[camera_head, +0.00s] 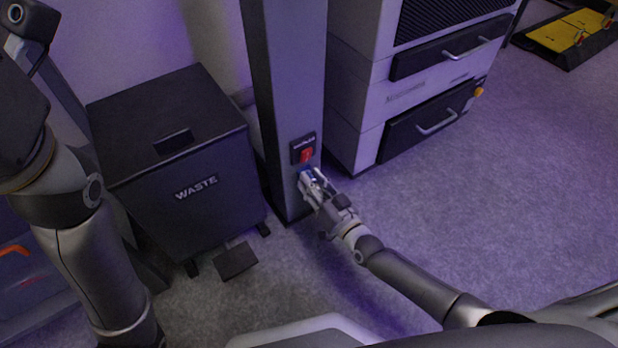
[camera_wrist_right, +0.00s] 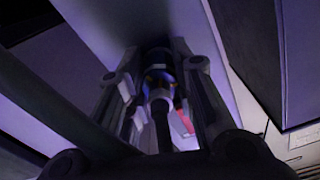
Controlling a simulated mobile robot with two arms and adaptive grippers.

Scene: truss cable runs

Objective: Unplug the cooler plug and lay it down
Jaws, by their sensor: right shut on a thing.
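My right gripper (camera_head: 311,184) is at the lower front of a grey column (camera_head: 284,80), just below a red switch (camera_head: 306,156) on a dark plate. It is shut on the cooler plug, of which a small blue part (camera_head: 313,173) shows between the fingers. In the right wrist view the plug (camera_wrist_right: 158,80) sits between the two fingers (camera_wrist_right: 160,95), blue and dark, with a dark cable (camera_wrist_right: 162,125) running back toward the camera. The fingers hide the plug's front end, so I cannot tell whether it is seated in a socket. My left gripper is out of view.
A black waste bin (camera_head: 180,215) with a pedal (camera_head: 236,261) stands left of the column. A grey cabinet with dark drawers (camera_head: 420,125) stands close on the right. Open carpet (camera_head: 480,220) lies to the right. A yellow and black floor piece (camera_head: 565,32) is at the far right.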

